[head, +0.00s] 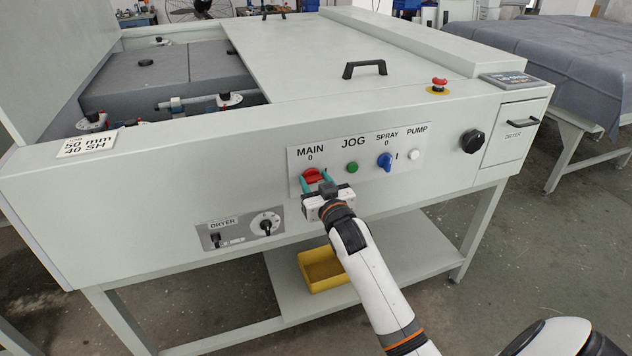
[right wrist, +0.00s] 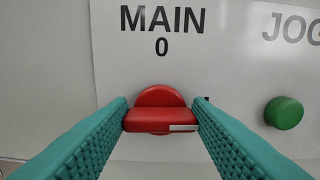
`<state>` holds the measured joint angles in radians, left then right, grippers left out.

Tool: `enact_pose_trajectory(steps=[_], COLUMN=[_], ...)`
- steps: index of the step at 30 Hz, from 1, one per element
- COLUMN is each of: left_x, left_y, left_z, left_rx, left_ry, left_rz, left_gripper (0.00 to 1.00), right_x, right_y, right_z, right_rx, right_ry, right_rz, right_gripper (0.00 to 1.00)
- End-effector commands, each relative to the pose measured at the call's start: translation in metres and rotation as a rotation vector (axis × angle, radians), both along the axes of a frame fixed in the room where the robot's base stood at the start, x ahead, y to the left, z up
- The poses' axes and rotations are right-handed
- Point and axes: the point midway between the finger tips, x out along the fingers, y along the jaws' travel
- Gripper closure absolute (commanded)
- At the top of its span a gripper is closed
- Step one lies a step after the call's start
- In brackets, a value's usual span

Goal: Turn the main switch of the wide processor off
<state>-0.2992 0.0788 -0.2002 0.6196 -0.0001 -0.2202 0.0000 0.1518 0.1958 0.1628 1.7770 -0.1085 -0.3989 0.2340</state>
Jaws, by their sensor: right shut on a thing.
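The wide processor (head: 230,155) has a control panel on its front. Its main switch (head: 311,174) is a red rotary knob under the label "MAIN" and the mark "0"; it also shows in the right wrist view (right wrist: 160,97). The knob's bar lies horizontal, with its white mark on the right end, toward the "I" side and not at the "0" above. My right gripper (head: 317,184) is shut on the bar, with one teal finger at each end, as the right wrist view shows (right wrist: 161,118). My left gripper is not in view.
Right of the main switch sit a green jog button (head: 352,167), a blue spray switch (head: 385,161) and a white pump button (head: 414,155). A dryer panel (head: 240,230) is lower left. A red emergency button (head: 439,84) stands on top. A yellow bin (head: 325,285) is on the shelf below.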

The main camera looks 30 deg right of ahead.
Motion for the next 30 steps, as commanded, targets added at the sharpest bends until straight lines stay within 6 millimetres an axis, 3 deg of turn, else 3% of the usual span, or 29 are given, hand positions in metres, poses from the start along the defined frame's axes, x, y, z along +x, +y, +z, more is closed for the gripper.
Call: enact_pose_trajectory(steps=[8, 30], left_x=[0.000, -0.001], left_y=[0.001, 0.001], left_z=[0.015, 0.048], left_rx=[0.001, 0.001], left_ry=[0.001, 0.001], left_rz=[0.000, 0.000], left_gripper=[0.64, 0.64], right_x=[0.000, 0.001], right_y=[0.001, 0.003], right_z=[0.002, -0.001], right_rx=[-0.157, -0.835], right_ry=[0.040, 0.203], right_rz=[0.001, 0.002], right_gripper=[0.77, 0.77])
